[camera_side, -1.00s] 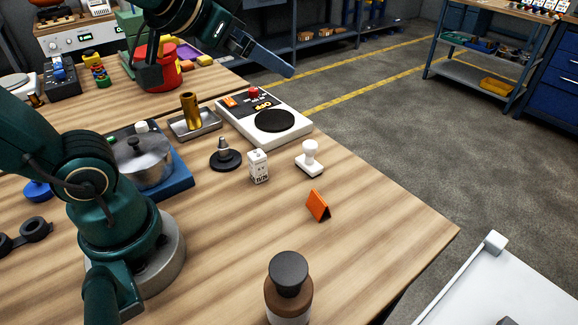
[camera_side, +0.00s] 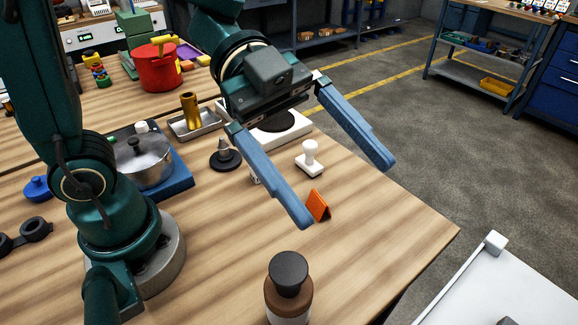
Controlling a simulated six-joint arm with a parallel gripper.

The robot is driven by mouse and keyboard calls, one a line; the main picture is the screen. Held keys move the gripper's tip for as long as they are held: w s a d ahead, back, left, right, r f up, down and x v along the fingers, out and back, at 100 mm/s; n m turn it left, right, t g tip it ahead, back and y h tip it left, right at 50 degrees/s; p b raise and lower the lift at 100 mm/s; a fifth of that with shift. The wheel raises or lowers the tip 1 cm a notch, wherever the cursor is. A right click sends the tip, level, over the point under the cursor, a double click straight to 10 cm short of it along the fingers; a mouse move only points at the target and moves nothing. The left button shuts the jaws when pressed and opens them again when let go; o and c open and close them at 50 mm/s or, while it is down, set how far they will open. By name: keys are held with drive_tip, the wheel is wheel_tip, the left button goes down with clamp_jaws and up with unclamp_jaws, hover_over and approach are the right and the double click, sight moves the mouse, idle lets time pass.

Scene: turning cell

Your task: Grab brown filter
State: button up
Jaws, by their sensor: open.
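No thing that is plainly a filter shows. A brown bottle-like thing (camera_side: 288,297) with a dark round cap and a pale lower band stands upright at the front edge of the view; its bottom is cut off by the frame. My gripper (camera_side: 345,193) is open with its two long blue fingers spread wide and nothing between them. It hangs over the right part of the wooden table, above and behind the brown thing and apart from it. The left fingertip appears beside a small orange folded piece (camera_side: 319,205).
A white stamp-like piece (camera_side: 310,160) stands behind the fingers. A dark-based cone (camera_side: 225,156), a metal pot (camera_side: 143,162) and a brass cylinder (camera_side: 190,111) on a tray stand further left. A white box is mostly hidden behind the left finger. The table (camera_side: 225,265) is clear at front centre.

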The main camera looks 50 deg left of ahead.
sight(289, 296)
drive_tip(key=s+g, duration=0.1)
drive_tip(key=s+a+f+g, duration=0.1)
drive_tip(key=s, duration=0.1)
drive_tip(key=s+m+g+y, duration=0.1)
drive_tip(key=shift+s+a+f+g, duration=0.2)
drive_tip(key=shift+s+g, duration=0.1)
drive_tip(key=shift+g, duration=0.1)
wheel_tip(289, 296, down, 17)
drive_tip(key=shift+d+r, duration=0.1)
drive_tip(key=shift+x, duration=2.55)
drive_tip(key=shift+w, duration=0.1)
clamp_jaws()
